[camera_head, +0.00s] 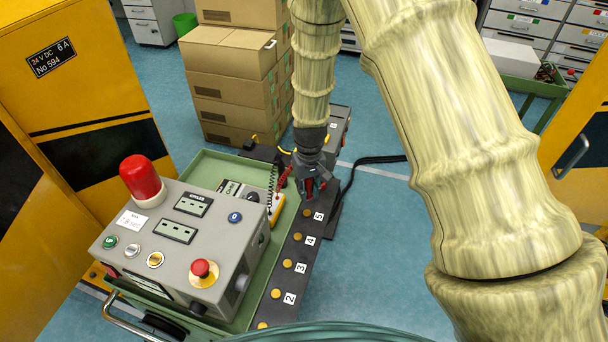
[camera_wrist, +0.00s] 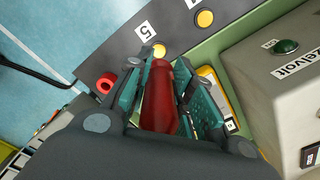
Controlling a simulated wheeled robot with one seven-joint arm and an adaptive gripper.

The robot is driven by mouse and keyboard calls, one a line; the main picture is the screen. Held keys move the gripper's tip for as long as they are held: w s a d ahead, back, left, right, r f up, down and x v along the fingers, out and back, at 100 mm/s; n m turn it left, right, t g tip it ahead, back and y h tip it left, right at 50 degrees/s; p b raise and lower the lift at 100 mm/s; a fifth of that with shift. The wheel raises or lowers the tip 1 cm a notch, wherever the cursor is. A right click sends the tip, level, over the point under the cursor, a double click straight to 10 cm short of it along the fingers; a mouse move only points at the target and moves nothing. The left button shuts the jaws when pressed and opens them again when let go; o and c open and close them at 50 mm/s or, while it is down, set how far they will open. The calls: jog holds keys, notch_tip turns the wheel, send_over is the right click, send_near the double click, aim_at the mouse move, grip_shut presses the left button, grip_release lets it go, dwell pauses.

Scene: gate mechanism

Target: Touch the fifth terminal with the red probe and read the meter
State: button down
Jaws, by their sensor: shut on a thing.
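My gripper (camera_head: 316,190) is shut on the red probe (camera_wrist: 160,98), which lies between its teal finger pads in the wrist view. The dark terminal strip (camera_head: 288,285) has round brass terminals beside white number labels. The fifth terminal (camera_head: 308,213), by label 5, also shows in the wrist view (camera_wrist: 159,50), just past the probe's end. I cannot tell whether the probe tip touches it. The yellow meter (camera_head: 277,209) stands left of the strip; part of it shows in the wrist view (camera_wrist: 222,93). Its display is not readable.
A grey control box (camera_head: 170,255) with a red lamp (camera_head: 141,178) stands on the green cart (camera_head: 222,165) left of the strip. A red ring (camera_wrist: 107,82) lies near the fifth terminal. Cardboard boxes (camera_head: 235,90) stand behind. Blue floor is open to the right.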

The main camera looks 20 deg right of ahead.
jog(key=shift+w, duration=0.15)
jog(key=shift+f+b, duration=1.65)
jog(key=shift+f, duration=1.3)
jog(key=shift+s+f, duration=0.2)
jog(key=shift+f, duration=0.15)
jog(key=shift+r, duration=0.1)
jog(key=shift+r+p, duration=1.5)
jog(key=shift+r, duration=0.95)
jog(key=shift+f, duration=0.1)
